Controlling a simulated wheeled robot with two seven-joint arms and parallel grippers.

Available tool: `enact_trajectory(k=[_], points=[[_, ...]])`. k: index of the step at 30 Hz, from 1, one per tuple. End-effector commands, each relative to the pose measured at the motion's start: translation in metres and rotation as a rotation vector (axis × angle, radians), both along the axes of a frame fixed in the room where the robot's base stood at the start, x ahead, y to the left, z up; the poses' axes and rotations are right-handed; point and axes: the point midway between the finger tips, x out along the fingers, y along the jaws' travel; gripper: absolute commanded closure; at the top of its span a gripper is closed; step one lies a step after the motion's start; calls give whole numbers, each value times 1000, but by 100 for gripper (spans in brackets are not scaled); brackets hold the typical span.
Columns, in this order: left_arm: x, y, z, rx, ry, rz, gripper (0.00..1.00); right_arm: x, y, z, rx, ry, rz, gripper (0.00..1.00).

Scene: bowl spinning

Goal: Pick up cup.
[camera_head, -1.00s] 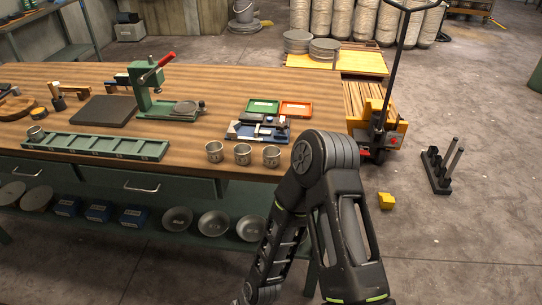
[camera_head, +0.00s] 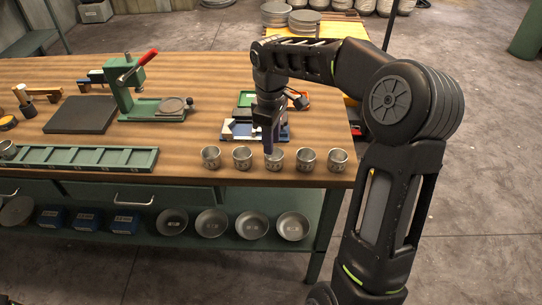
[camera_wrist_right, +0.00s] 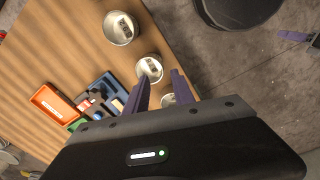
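Several small grey metal cups stand upright in a row along the table's front edge: the leftmost cup (camera_head: 211,158), the second (camera_head: 242,159), the middle cup (camera_head: 275,162), the fourth (camera_head: 306,161) and the rightmost (camera_head: 338,161). My right gripper (camera_head: 270,147) points down at the middle cup, with its purple fingers in front of or over the cup's rim. In the right wrist view the fingers (camera_wrist_right: 157,85) are apart. One cup (camera_wrist_right: 168,99) shows between them, partly hidden by the gripper body. Two more cups lie beyond. My left gripper is not in view.
Behind the cups are a blue tray of tools (camera_head: 240,130) and an orange tray (camera_wrist_right: 54,103). A green divided rack (camera_head: 85,158) and a green press (camera_head: 130,90) stand to the left. Metal bowls (camera_head: 252,224) sit on the shelf below.

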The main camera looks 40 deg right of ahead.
Motion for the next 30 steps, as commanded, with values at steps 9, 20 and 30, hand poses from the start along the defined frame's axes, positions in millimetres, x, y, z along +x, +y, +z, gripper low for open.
enact_trajectory(k=[9,20,30], points=[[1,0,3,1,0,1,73,0,1,-22,3,3,0,70],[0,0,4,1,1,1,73,0,1,-28,2,0,0,70],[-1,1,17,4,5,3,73,-2,2,-67,3,4,-1,70]])
